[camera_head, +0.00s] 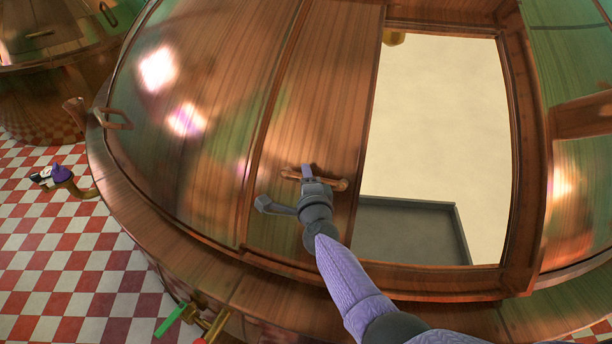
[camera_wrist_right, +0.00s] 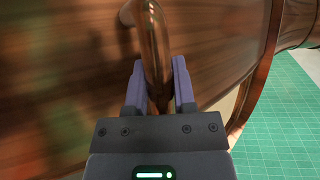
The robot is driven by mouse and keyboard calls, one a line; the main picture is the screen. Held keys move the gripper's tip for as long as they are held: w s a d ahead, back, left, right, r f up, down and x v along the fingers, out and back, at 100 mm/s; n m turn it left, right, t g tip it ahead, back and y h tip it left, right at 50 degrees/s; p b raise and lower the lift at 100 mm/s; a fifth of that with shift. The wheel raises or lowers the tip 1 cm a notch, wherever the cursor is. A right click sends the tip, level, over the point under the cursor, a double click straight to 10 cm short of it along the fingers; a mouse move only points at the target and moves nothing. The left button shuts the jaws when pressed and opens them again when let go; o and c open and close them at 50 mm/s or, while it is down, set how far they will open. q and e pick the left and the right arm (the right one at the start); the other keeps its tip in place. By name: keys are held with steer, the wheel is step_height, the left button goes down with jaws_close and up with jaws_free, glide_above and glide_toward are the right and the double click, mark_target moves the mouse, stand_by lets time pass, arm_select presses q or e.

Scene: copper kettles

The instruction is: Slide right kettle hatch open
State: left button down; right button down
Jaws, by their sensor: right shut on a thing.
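The right kettle (camera_head: 215,130) is a large domed copper vessel that fills most of the head view. Its hatch panel (camera_head: 320,100) stands to the left of a wide opening (camera_head: 440,130) with a pale interior. My right gripper (camera_head: 309,172) is shut on the hatch handle (camera_head: 335,184), a copper bar on the lower part of the panel. In the right wrist view the two purple fingers (camera_wrist_right: 160,85) sit on either side of the handle bar (camera_wrist_right: 150,40). My left gripper is not in view.
Another copper kettle (camera_head: 60,60) stands at the far left. A copper side handle (camera_head: 115,120) sticks out on the kettle's left. A green-ended valve (camera_head: 175,318) and brass pipes are below the rim. The floor (camera_head: 60,260) is red and white checks.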

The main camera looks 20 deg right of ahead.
steer(key=shift+s+f, duration=0.2)
steer(key=shift+f, duration=0.15)
steer(key=c, duration=0.7)
jaws_free()
steer(key=shift+c, duration=0.2)
steer(key=o, duration=0.3)
steer(key=shift+s+r, duration=0.25)
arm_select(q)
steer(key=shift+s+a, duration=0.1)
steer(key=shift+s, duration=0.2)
arm_select(e)
steer(key=shift+w+d, duration=0.1)
steer(key=shift+r, duration=0.1)
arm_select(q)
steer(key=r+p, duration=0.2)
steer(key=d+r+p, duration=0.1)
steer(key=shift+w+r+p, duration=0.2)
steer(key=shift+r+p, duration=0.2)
arm_select(e)
steer(key=s+a+r, duration=0.1)
steer(key=s, duration=0.8)
steer(key=shift+s+a, duration=0.2)
steer(key=shift+s, duration=0.15)
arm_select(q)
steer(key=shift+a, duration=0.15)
arm_select(e)
steer(key=shift+r, duration=0.1)
